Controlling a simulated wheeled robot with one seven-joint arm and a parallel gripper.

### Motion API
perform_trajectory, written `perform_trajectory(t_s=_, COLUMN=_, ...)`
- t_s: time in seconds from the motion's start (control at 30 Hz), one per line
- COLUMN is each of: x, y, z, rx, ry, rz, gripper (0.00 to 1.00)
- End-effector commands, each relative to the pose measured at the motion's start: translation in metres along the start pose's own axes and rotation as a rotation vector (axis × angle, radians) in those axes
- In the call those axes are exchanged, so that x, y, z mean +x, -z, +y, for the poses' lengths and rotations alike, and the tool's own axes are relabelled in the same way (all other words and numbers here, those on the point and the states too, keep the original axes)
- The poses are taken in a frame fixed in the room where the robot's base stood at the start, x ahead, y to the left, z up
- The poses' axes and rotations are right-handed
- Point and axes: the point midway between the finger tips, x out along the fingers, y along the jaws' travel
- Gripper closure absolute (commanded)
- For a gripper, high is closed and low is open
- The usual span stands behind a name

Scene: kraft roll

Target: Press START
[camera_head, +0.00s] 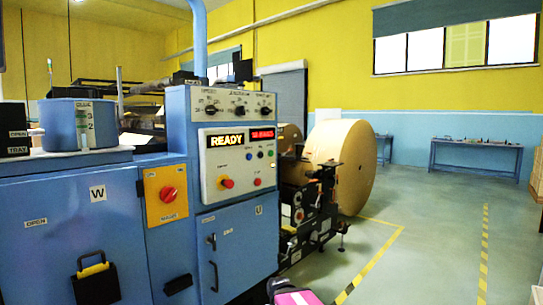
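A blue machine has a pale control panel (238,163) on its upper front. The panel carries a lit READY display (226,140) and a red digit display (263,134). Below them are a blue button (249,156) and several other small buttons. A red mushroom knob on a yellow base (227,183) sits at lower left, with a red button (257,182) to its right. The button labels are too small to read, so I cannot tell which is START.
A yellow plate with a red rotary switch (167,194) is left of the panel. A large kraft roll (343,165) stands behind the machine at right. Open floor (430,240) with yellow-black tape lies to the right. A pink and black item (295,297) shows at the bottom edge.

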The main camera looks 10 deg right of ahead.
Motion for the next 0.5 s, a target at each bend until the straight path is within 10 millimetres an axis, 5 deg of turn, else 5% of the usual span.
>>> perform_trajectory(t_s=0.23, x=0.0, y=0.0, z=0.0, rx=0.0, ry=0.0, rz=0.0, gripper=0.27)
perform_trajectory(t_s=0.43, x=0.0, y=0.0, z=0.0, rx=0.0, ry=0.0, rz=0.0, gripper=0.92)
perform_trajectory(t_s=0.5, x=0.0, y=0.0, z=0.0, rx=0.0, ry=0.0, rz=0.0, gripper=1.0)
